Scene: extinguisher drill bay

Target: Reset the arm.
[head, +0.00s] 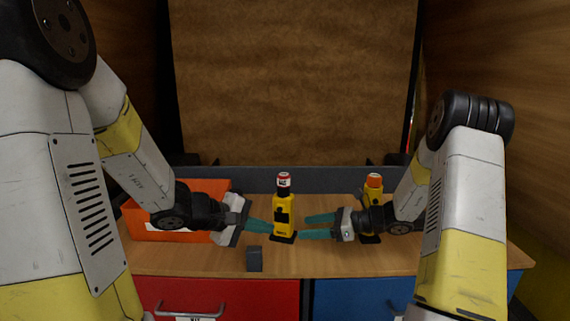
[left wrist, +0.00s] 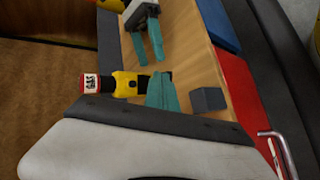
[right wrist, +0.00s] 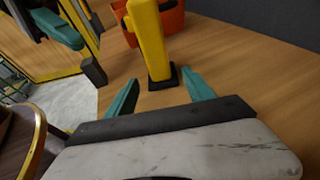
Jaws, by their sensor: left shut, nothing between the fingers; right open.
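My left gripper (head: 258,226) is shut and empty, its teal fingertips beside the left side of a yellow device (head: 284,222) with a black base and a red-and-white top (head: 284,180). In the left wrist view the closed fingers (left wrist: 161,92) overlap the device's lower part (left wrist: 125,84); I cannot tell if they touch it. My right gripper (head: 318,226) is open and empty at the device's right, pointing at it. In the right wrist view the yellow body (right wrist: 150,40) stands upright beyond the spread fingers (right wrist: 158,93). Its top is out of that view.
A second yellow device (head: 374,182) with an orange top stands behind my right gripper. An orange bin (head: 160,236) is at the left of the wooden table. A small dark grey block (head: 254,260) sits near the front edge, above red (head: 245,297) and blue (head: 350,297) drawers.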

